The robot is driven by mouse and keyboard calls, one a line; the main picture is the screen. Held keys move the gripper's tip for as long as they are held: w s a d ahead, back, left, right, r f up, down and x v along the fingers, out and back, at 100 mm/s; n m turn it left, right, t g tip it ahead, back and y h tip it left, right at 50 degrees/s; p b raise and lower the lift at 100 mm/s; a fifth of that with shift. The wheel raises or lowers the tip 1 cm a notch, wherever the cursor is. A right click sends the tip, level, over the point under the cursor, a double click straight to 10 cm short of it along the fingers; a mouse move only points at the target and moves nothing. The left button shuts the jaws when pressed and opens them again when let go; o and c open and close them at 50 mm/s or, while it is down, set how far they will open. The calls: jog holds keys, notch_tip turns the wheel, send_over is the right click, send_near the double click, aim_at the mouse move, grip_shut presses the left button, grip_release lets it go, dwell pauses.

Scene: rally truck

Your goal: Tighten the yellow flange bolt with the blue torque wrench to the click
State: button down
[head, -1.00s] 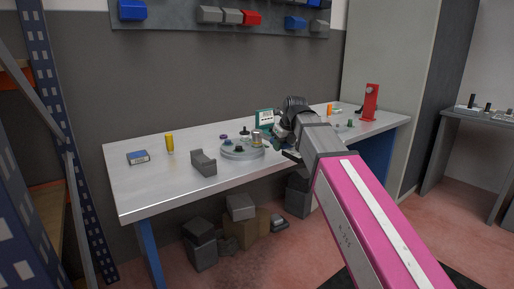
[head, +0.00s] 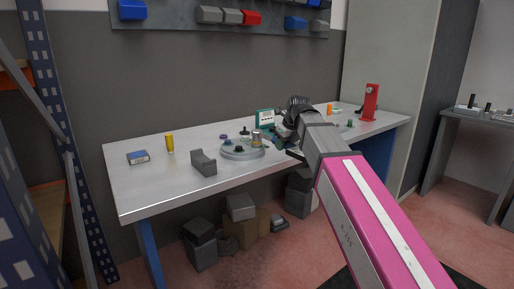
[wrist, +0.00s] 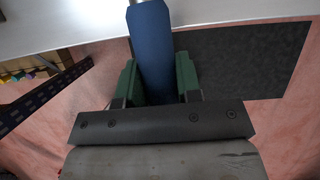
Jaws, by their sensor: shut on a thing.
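My gripper (wrist: 158,88) is shut on the blue handle of the torque wrench (wrist: 152,45), between its green fingers in the wrist view. The far end of the wrench runs to the white bench edge and its head is cut off there. In the head view my gripper (head: 287,141) is at the bench's front edge, just right of the round grey flange (head: 243,153). Several small coloured bolts stand on the flange. A tan-metallic cylinder (head: 256,139) stands at its right side. I cannot tell which bolt is the yellow one, or whether the wrench touches it.
On the bench (head: 135,190) are a yellow cylinder (head: 169,144), a blue box (head: 138,157), a grey block (head: 203,163), a teal-framed card (head: 265,118) and a red stand (head: 370,103). Grey boxes (head: 240,207) lie below. The bench's front left is clear.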

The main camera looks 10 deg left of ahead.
jog(key=c, duration=1.8)
grip_release()
jog(key=shift+w+a, duration=0.1)
grip_shut()
jog(key=shift+w+d, duration=0.1)
jog(key=shift+d, duration=0.2)
jog(key=shift+w+a+r, duration=0.1)
jog(key=shift+r, duration=4.45)
